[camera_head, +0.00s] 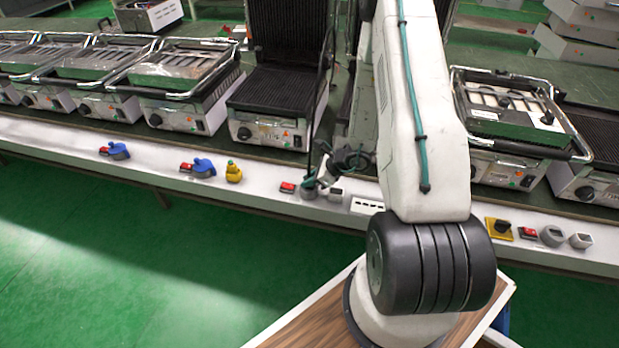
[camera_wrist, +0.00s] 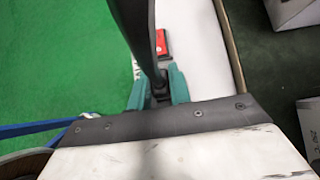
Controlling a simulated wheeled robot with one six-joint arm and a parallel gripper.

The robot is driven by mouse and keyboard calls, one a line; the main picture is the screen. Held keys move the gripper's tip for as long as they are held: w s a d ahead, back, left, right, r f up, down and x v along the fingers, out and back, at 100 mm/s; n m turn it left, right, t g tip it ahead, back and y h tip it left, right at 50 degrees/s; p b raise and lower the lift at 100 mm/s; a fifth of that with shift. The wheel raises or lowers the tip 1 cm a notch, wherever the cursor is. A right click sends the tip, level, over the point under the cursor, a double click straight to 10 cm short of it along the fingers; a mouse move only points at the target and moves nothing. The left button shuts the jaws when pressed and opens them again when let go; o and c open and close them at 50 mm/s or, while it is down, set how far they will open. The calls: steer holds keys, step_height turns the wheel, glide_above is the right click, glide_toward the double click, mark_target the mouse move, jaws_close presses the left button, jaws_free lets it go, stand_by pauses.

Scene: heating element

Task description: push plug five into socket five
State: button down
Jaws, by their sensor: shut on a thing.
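My gripper (camera_head: 322,178) is low at the white front rail, beside a round grey socket (camera_head: 308,192). In the wrist view the teal fingers of my gripper (camera_wrist: 158,88) are shut on a dark plug (camera_wrist: 160,86) with a thick black cable (camera_wrist: 140,35). The cable hides part of the plug. The plug's front end and the socket mouth are hidden, so I cannot tell whether they touch. A red switch (camera_head: 288,187) sits left of the grey socket; a red switch (camera_wrist: 161,42) also shows just beyond the fingers in the wrist view. No socket number is readable.
Blue sockets (camera_head: 203,168) and a yellow socket (camera_head: 234,172) line the rail to the left. A white outlet strip (camera_head: 367,205) is to the right. Contact grills (camera_head: 270,110) stand on the bench behind. Green floor (camera_head: 150,260) lies open in front.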

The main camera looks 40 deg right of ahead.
steer(key=c, duration=1.2)
jaws_free()
steer(key=v, duration=0.7)
steer(key=shift+s+d+r, duration=0.15)
steer(key=shift+s+r, duration=0.05)
steer(key=shift+r, duration=0.05)
